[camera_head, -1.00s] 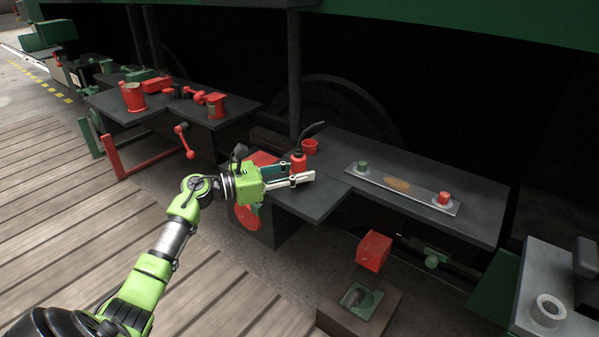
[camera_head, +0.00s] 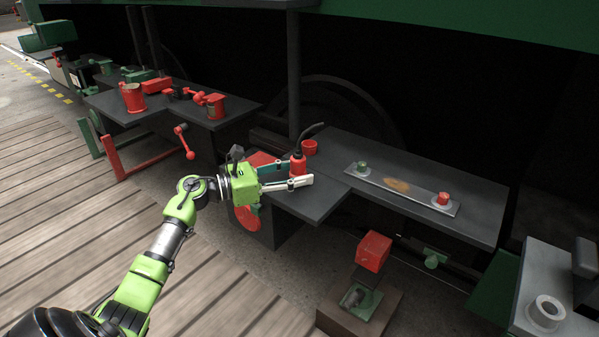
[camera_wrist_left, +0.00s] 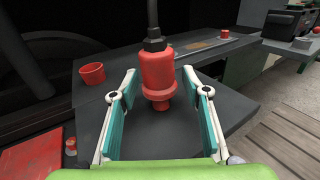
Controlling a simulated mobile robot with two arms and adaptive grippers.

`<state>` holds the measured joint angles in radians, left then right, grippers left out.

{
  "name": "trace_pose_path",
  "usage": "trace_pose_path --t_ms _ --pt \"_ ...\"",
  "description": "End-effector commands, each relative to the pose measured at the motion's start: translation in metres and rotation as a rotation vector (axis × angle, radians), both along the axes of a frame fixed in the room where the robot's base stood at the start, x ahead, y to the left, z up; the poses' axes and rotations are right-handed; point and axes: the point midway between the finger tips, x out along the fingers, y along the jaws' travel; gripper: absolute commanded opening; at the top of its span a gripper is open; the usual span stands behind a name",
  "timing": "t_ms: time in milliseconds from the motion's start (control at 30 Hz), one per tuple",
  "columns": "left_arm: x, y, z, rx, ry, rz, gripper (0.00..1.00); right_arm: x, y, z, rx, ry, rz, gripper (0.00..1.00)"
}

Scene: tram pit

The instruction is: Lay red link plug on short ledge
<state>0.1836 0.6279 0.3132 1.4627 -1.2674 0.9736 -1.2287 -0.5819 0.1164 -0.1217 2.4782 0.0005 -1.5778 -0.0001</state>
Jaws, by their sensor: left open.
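The red link plug (camera_head: 298,166) has a red stepped body with a black cable end rising from its top. It is upright over the short left part of the dark ledge (camera_head: 312,204). In the left wrist view the plug (camera_wrist_left: 157,68) is between the open fingers of my left gripper (camera_wrist_left: 158,84), with gaps on both sides. I cannot tell whether its narrow lower tip touches the ledge. In the head view my left gripper (camera_head: 302,172) reaches in from the left, its fingers spread around the plug. My right gripper is not in view.
A red cup (camera_head: 310,147) stands behind the plug. A metal plate (camera_head: 401,189) with a green and a red knob lies on the longer ledge part to the right. A red block (camera_head: 373,251) is below. Another bench (camera_head: 128,107) with red parts is at left.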

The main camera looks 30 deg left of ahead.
Motion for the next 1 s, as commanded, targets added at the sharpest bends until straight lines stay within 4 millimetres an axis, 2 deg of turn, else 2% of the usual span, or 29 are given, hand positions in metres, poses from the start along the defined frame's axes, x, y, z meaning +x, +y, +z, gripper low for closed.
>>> trace_pose_path --t_ms 100,300,500,667,1000 --pt "-0.025 0.018 -0.002 0.005 0.007 0.003 0.43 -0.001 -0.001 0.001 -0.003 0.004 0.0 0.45" --pt "-0.061 0.043 0.001 0.004 0.006 0.003 0.43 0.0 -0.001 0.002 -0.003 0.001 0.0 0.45" --pt "-0.084 0.059 0.003 0.004 0.004 0.001 0.43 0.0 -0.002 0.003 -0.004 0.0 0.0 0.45" --pt "-0.091 0.063 0.003 0.003 0.002 0.001 0.43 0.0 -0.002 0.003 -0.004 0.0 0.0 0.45" --pt "-0.091 0.064 0.004 0.003 0.002 0.001 0.43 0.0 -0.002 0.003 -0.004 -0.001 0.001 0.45"
